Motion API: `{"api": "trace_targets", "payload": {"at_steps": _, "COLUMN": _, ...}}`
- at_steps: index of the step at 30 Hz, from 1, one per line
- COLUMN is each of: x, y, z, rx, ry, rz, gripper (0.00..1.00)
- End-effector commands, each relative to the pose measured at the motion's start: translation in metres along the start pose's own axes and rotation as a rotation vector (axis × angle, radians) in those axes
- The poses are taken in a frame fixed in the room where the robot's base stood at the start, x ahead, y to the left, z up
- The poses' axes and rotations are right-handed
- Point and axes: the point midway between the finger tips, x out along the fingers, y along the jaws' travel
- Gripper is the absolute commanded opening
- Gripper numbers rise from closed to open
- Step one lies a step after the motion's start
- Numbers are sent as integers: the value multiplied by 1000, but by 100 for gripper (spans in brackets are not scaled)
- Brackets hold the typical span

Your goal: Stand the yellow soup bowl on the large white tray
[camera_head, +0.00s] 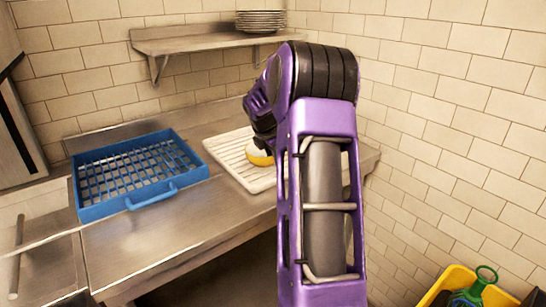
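The yellow soup bowl (257,160) shows beside my arm, over the large white tray (236,163). Its outside is yellow and a pale part shows on top. It looks low over or on the tray's ribbed surface; I cannot tell whether it touches. The tray lies on the steel counter, and my arm hides its right part. My gripper (266,143) is at the bowl, pointing down from the dark wrist. Its fingers are mostly hidden, so I cannot see whether they are open or shut on the bowl.
A blue rack basket (153,201) stands on the counter left of the tray. A steel shelf (200,40) with a stack of plates (260,21) hangs on the tiled wall behind. A yellow crate (440,288) holding a green item (476,290) is at lower right. The front counter is bare.

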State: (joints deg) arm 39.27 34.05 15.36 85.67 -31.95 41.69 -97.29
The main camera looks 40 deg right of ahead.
Motion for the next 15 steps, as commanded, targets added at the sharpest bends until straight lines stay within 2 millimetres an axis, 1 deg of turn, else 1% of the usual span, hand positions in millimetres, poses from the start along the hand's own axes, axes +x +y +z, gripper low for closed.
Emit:
{"api": "trace_targets", "payload": {"at_steps": 5, "x": -22, "y": 2, "z": 2, "rx": 0, "ry": -2, "rz": 4, "gripper": 37}}
{"api": "trace_targets", "payload": {"at_steps": 12, "x": -75, "y": 2, "z": 2, "rx": 1, "ry": -3, "rz": 3, "gripper": 37}}
{"api": "trace_targets", "payload": {"at_steps": 15, "x": -94, "y": 1, "z": 2, "rx": 0, "ry": -2, "rz": 3, "gripper": 37}}
